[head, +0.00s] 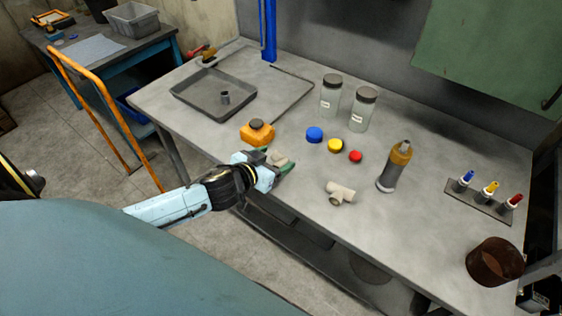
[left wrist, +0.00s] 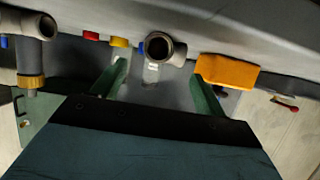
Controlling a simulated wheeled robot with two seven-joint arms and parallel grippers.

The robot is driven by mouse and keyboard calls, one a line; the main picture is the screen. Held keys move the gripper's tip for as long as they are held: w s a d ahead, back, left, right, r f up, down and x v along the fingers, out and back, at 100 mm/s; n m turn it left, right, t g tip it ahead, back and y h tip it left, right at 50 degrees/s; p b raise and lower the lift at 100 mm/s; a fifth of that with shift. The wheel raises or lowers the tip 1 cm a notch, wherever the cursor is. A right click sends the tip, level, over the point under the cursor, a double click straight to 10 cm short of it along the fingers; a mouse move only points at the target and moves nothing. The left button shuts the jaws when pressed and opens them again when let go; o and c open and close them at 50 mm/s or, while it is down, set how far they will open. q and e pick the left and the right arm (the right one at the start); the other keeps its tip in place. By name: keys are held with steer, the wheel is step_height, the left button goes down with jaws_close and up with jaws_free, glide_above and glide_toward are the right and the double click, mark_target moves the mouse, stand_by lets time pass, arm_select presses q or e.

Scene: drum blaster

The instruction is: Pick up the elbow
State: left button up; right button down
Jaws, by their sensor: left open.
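The elbow (head: 279,158) is a small beige pipe fitting near the front edge of the workbench. My left gripper (head: 275,163) is open, with its green fingers at the elbow. In the left wrist view the elbow (left wrist: 158,47) shows its round dark opening, between and a little beyond the fingertips of the gripper (left wrist: 161,78). I cannot tell whether a finger touches it. My right gripper is not in view.
A beige tee fitting (head: 341,191) lies to the right, and an orange container (head: 258,132) stands just behind my gripper. Blue (head: 315,134), yellow (head: 335,146) and red (head: 355,156) caps lie behind.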

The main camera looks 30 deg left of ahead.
mark_target(280, 157)
arm_select(q)
steer(key=x, duration=0.2)
steer(key=b+x, duration=0.1)
steer(key=x, duration=0.2)
steer(key=shift+a+f, duration=0.1)
steer(key=shift+f, duration=0.35)
steer(key=shift+w, duration=0.1)
steer(key=c, duration=1.2)
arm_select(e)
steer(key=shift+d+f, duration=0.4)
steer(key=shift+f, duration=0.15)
